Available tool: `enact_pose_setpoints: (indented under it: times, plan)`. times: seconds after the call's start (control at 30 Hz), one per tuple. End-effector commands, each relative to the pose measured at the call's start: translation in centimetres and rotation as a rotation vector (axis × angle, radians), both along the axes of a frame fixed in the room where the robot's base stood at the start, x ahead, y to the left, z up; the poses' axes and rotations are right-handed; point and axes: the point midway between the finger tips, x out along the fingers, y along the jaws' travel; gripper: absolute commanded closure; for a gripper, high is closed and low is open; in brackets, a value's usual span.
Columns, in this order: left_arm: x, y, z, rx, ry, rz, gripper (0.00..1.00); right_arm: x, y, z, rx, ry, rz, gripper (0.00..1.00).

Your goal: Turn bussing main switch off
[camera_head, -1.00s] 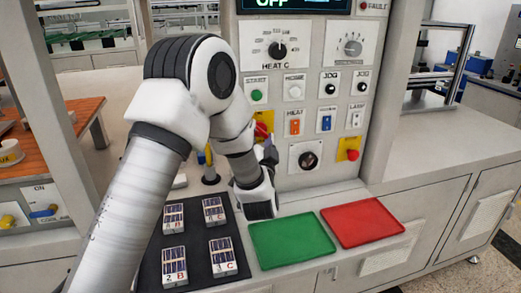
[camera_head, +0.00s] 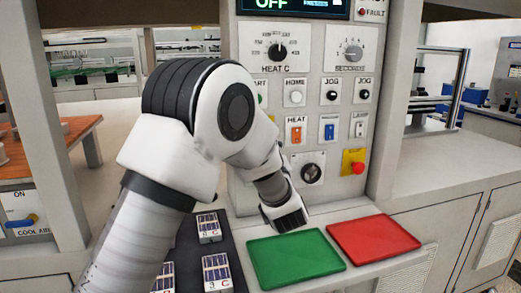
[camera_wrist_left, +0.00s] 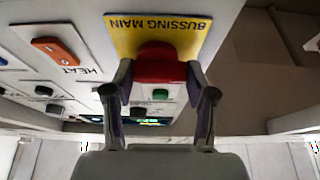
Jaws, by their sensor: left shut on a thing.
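The bussing main switch has a red handle (camera_wrist_left: 157,63) on a yellow plate (camera_wrist_left: 125,36), labelled BUSSING MAIN and upside down in the left wrist view. My left gripper (camera_wrist_left: 158,82) has one finger on each side of the red handle and is shut on it.
The panel carries an orange HEAT switch (camera_head: 296,131), a black rotary knob (camera_head: 312,173) and a red button (camera_head: 357,167) near my arm. A green tray (camera_head: 296,260) and a red tray (camera_head: 373,238) lie below. Several printed blocks stand on a dark mat at left.

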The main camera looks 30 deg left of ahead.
Motion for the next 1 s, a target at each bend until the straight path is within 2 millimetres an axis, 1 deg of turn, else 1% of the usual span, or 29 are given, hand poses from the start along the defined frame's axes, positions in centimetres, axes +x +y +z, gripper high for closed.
enact_pose_setpoints:
  times: [0.1, 0.53, 0.57, 0.6, 0.63, 0.9, 1.0]
  plan:
    - [0.01, -0.01, -0.13, -0.014, -0.015, 0.000, 0.79, 0.00, 0.00, -0.37, 0.000, 0.000, 0.000, 1.00]
    - [0.01, 0.00, -0.15, -0.021, -0.019, -0.001, 0.79, 0.00, 0.00, -0.39, 0.000, 0.000, 0.000, 1.00]
    - [0.02, 0.00, -0.16, -0.021, -0.019, -0.001, 0.37, 0.00, 0.00, -0.39, 0.000, 0.000, 0.000, 1.00]
    - [0.02, 0.00, -0.17, -0.021, -0.019, -0.001, 0.23, 0.00, 0.00, -0.40, 0.000, 0.000, 0.000, 1.00]
    - [0.02, 0.00, -0.16, -0.021, -0.019, -0.001, 0.19, 0.00, 0.00, -0.40, 0.000, 0.000, 0.000, 1.00]
    - [0.01, -0.02, -0.12, -0.020, -0.019, 0.000, 0.19, 0.00, 0.00, -0.39, 0.000, 0.000, 0.000, 1.00]
    - [-0.25, -0.48, -0.30, -0.018, -0.018, -0.002, 0.19, 0.00, 0.00, -0.39, 0.000, 0.000, 0.000, 1.00]
